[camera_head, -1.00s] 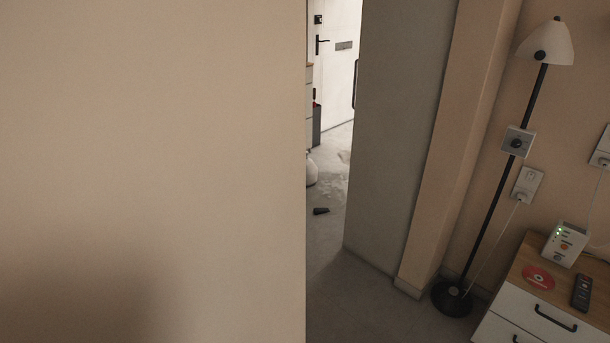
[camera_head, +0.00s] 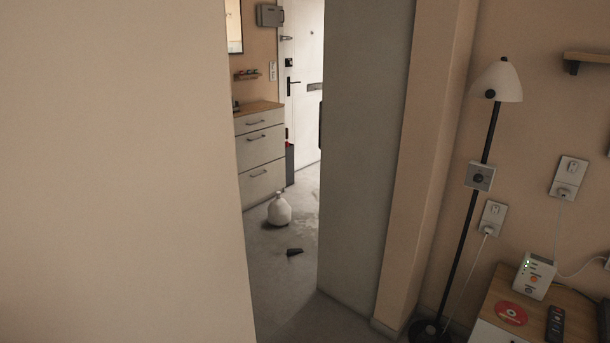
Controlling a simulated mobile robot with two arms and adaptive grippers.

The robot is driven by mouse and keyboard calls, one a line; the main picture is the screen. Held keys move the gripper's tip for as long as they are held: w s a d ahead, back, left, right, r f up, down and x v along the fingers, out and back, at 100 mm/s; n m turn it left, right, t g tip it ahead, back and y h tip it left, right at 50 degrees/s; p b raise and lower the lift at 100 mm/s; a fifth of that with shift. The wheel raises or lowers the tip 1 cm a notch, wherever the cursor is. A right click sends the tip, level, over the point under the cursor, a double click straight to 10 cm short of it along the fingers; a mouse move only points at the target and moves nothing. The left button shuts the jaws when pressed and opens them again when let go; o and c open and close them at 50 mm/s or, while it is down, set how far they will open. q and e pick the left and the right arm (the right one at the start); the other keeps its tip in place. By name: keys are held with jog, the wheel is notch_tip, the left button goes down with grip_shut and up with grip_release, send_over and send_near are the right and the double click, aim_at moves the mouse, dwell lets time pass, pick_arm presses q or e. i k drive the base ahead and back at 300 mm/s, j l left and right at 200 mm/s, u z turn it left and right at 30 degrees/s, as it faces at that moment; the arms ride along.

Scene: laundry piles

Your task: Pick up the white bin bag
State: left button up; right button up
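The white bin bag (camera_head: 279,211) stands on the grey floor beyond the doorway, in front of a white chest of drawers. It is round with a narrow tied top and stands upright. All of it shows. Neither of my grippers is in view.
A beige wall (camera_head: 120,180) fills the left, and a grey door panel (camera_head: 362,150) bounds the gap on the right. A small dark object (camera_head: 294,252) lies on the floor before the bag. A floor lamp (camera_head: 474,200) and a bedside cabinet (camera_head: 488,333) stand at the right.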

aim_at(280, 211)
jog(key=i+l, duration=0.25)
jog(key=i+l+u, duration=0.1)
jog(key=i+l, duration=0.15)
jog(key=l, duration=0.2)
jog(key=i+l, duration=0.2)
jog(key=l, duration=0.2)
jog(key=i+l+u, duration=0.1)
jog(key=i+l, duration=0.15)
jog(key=l, duration=0.1)
